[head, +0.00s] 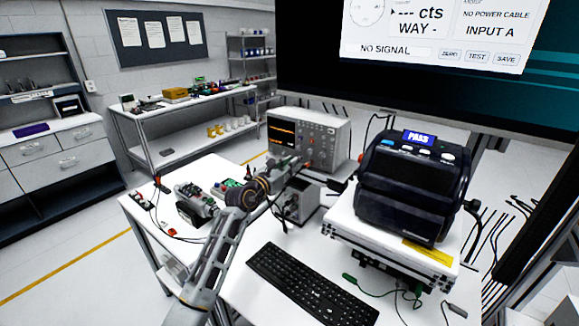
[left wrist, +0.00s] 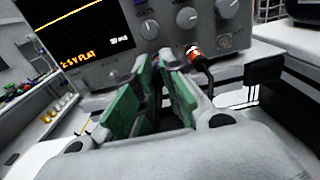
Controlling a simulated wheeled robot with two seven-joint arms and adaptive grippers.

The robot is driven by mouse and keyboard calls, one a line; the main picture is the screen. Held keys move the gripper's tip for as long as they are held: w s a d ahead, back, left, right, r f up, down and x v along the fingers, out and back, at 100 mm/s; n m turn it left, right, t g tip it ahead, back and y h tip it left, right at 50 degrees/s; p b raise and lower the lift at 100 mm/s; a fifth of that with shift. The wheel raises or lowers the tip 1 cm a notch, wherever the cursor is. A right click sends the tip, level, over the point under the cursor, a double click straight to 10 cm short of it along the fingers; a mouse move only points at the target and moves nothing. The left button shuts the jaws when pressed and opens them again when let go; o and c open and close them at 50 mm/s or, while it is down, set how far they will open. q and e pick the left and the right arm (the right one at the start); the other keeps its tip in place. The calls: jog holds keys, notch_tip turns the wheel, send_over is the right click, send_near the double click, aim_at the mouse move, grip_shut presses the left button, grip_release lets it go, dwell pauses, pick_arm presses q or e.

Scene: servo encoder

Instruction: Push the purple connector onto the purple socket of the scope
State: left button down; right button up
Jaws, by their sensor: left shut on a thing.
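The scope (head: 308,140) stands on the table with its lit screen to the left and knobs and sockets to the right. Its front panel also fills the top of the left wrist view (left wrist: 112,72). My left gripper (head: 293,165) reaches up close to the scope's front. In the left wrist view, its green-padded fingers (left wrist: 155,88) are close together and point at the lower panel. The purple socket is not distinguishable. My right gripper is not in view.
A red-banded plug (left wrist: 194,50) with a black cable sits at the scope panel, right of my fingers. A grey box (head: 300,203) stands below my gripper. A keyboard (head: 310,283) lies in front, and a dark device showing PASS (head: 412,180) stands on a white case at right.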

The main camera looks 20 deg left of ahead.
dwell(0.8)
pick_arm(q)
jog(key=shift+p, duration=0.5)
dwell(0.5)
jog(key=shift+p, duration=0.3)
dwell(0.6)
jog(key=shift+w+d, duration=0.15)
jog(key=shift+w, duration=0.25)
dwell(0.6)
